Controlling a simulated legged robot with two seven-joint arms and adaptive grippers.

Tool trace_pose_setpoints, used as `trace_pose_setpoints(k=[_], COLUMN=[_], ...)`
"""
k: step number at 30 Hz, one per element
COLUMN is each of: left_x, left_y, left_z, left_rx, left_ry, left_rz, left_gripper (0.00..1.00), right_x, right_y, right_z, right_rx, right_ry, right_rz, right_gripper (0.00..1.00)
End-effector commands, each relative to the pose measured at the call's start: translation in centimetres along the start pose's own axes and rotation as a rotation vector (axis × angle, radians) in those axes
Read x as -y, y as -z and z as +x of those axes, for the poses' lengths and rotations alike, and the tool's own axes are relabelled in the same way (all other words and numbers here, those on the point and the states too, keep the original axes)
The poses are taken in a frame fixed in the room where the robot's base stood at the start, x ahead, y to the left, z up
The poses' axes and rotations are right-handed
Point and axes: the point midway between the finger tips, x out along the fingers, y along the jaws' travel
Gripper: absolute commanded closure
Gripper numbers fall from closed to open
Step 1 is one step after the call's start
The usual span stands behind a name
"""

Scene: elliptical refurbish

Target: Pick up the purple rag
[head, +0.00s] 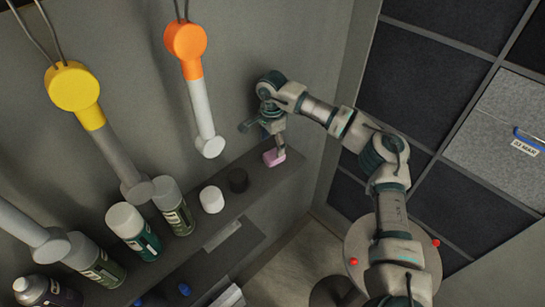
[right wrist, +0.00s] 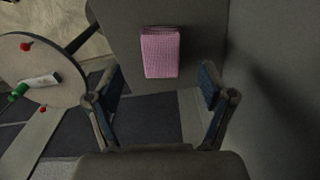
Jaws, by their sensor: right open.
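The rag (head: 274,157) is a small pink-purple block near the right end of the grey shelf in the head view. It also shows in the right wrist view (right wrist: 160,52) as a textured pink rectangle at top centre. My right gripper (head: 264,128) is over the rag in the head view, with the arm coming from the right. In the right wrist view its two fingers (right wrist: 160,88) are spread apart, with nothing between them; the rag lies beyond the fingertips. Whether any part touches the rag cannot be told. My left gripper is not in view.
The shelf (head: 262,182) also holds a black cap (head: 238,180), a white cap (head: 211,199) and several spray cans (head: 133,231). A wall stands close at the shelf's right end. A round table (head: 357,240) is below right.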

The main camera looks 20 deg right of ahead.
Motion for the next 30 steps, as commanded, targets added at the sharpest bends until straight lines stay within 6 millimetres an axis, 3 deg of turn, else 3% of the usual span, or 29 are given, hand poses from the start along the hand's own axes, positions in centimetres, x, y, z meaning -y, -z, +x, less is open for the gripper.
trace_pose_setpoints(k=[8,11,16,23,26,30], left_x=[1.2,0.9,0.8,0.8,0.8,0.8], left_y=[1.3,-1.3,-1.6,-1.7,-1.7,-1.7], left_z=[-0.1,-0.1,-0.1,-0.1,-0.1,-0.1], left_rx=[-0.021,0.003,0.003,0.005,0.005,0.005], left_ry=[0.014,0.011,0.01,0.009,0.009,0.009], left_rz=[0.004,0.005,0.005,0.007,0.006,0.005], left_gripper=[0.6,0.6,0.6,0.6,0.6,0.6], right_x=[0.1,0.5,0.5,0.6,0.6,0.6], right_y=[0.8,1.3,1.2,1.0,1.0,1.1], right_z=[2.5,4.1,6.0,6.2,6.2,6.2], right_rx=[0.002,0.003,0.003,0.001,0.001,0.002], right_ry=[-0.001,-0.003,-0.002,0.0,0.0,0.0], right_rz=[0.001,0.002,0.001,0.0,0.0,0.001], right_gripper=[0.19,0.19,0.19,0.19,0.39,0.74])
